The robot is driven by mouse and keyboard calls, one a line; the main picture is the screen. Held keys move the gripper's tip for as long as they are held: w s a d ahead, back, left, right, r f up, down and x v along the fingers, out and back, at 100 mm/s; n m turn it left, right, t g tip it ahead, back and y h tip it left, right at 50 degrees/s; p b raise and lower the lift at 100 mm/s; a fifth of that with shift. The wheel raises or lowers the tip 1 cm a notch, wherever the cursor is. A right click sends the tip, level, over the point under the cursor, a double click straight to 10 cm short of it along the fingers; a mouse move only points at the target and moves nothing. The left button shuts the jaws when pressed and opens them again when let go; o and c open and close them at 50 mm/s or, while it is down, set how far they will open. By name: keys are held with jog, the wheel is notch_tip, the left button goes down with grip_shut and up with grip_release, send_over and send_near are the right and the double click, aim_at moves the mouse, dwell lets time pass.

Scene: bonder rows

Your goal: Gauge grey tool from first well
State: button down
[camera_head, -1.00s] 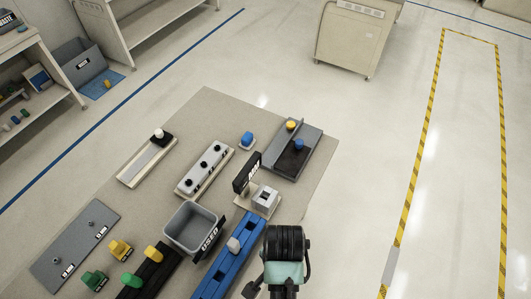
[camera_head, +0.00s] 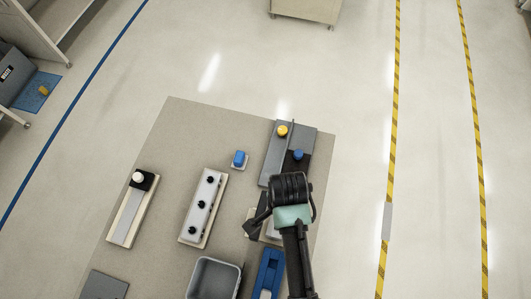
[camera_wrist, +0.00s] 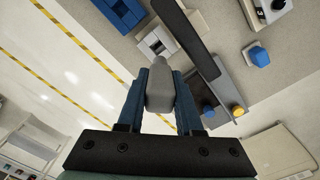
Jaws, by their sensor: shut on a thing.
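My gripper (camera_wrist: 160,88) is shut on a grey tool (camera_wrist: 159,92), a rounded light-grey piece held between its blue fingers in the wrist view. A pale block with a dark square opening (camera_wrist: 157,46), seemingly the gauge, lies just beyond the tool's tip; I cannot tell the height between them. In the head view my arm hides most of this block and the held tool. The blue rack (camera_head: 270,262) stands in front, with another light-grey piece (camera_head: 265,293) in it at the picture's bottom edge. The rack also shows in the wrist view (camera_wrist: 121,12).
A black upright plate (camera_wrist: 186,30) stands close beside the block. A grey fixture (camera_head: 274,158) with yellow and blue knobs (camera_head: 298,155) is behind. A blue knobbed piece (camera_head: 239,159), a pale strip with black knobs (camera_head: 196,225) and a grey bin (camera_head: 213,262) lie to the left.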

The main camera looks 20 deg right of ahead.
jog(key=shift+w, duration=0.15)
jog(key=shift+s+d+r, duration=0.1)
jog(key=shift+s+r, duration=0.15)
jog(key=shift+s, duration=0.4)
jog(key=shift+w+f, duration=0.25)
jog(key=shift+s+f+b, duration=0.15)
jog(key=shift+f+b, duration=0.55)
jog(key=shift+f, duration=0.2)
jog(key=shift+f+b, duration=0.75)
jog(key=shift+f, duration=0.55)
jog(key=shift+p, duration=0.35)
jog(key=shift+f, duration=0.15)
jog(key=shift+f+b, duration=0.9)
jog(key=shift+f, duration=0.6)
